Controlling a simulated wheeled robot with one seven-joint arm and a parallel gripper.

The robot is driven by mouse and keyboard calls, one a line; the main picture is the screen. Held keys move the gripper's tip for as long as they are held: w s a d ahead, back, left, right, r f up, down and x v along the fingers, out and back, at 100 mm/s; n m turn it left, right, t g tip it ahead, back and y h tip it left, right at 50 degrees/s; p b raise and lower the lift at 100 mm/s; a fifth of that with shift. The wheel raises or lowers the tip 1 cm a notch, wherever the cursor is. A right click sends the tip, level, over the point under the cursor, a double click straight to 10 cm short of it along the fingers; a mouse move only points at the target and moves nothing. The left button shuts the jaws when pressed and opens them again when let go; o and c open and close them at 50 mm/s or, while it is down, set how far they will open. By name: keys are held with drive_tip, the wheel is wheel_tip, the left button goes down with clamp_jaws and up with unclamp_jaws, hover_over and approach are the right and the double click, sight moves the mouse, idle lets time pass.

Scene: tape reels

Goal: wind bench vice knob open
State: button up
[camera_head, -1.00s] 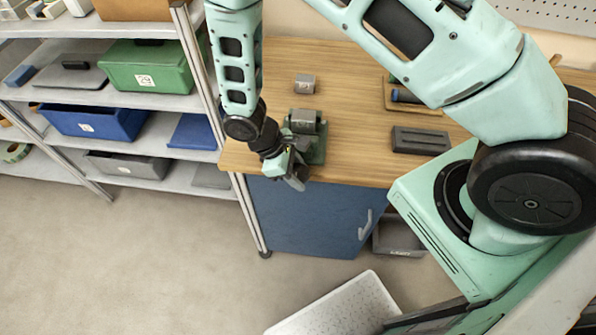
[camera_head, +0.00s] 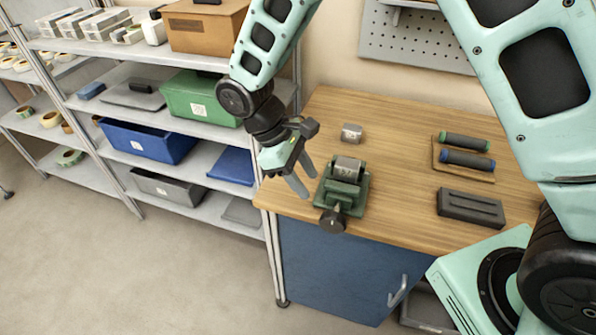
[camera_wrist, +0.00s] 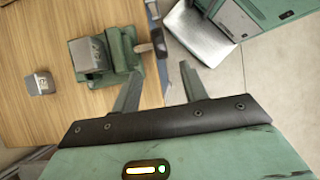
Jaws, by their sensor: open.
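The green bench vice (camera_head: 343,185) stands at the front left of the wooden bench, with a grey block (camera_head: 349,169) at its top. Its dark round knob (camera_head: 332,221) faces the front, at the bench edge. My gripper (camera_head: 304,180) is open and empty, to the left of the vice and apart from the knob. In the wrist view the vice (camera_wrist: 122,55) and its knob (camera_wrist: 158,42) lie beyond my fingertips (camera_wrist: 158,75), near the bench edge. Whether anything is clamped in the vice I cannot tell for sure.
On the bench (camera_head: 400,190) are a small grey block (camera_head: 351,133), a tray with green and blue handled rollers (camera_head: 466,150) and a dark slotted block (camera_head: 470,208). A shelf unit with a green bin (camera_head: 200,98) and a blue bin (camera_head: 150,141) stands at the left.

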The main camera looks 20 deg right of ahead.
drive_tip(key=shift+v, duration=1.3)
